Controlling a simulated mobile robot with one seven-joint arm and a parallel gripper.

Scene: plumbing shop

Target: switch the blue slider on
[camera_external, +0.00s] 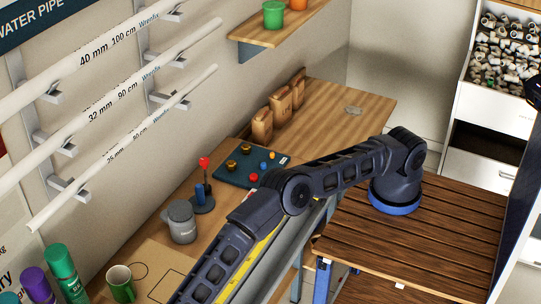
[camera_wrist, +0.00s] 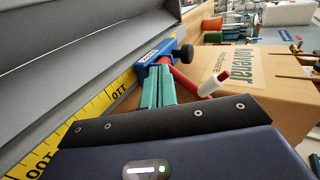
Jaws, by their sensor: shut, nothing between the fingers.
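In the wrist view a blue slider block (camera_wrist: 153,56) with a black knob on its right side sits on a rail beside a yellow measuring tape (camera_wrist: 112,93). A red bar shows at its right side. My gripper (camera_wrist: 160,70) has two teal fingers pressed together, with nothing between them. Their tips are right at the near side of the blue slider; I cannot tell whether they touch it. In the external view my arm reaches to the lower left and my gripper is out of frame. I cannot make out the slider there.
A cardboard box (camera_wrist: 262,75) stands right of the slider, with a red and white marker-like object (camera_wrist: 213,84) in front. A grey metal channel (camera_wrist: 70,45) runs along the left. In the external view, a red-topped lever (camera_external: 204,163) and a dark panel with knobs (camera_external: 230,177) stand on the bench.

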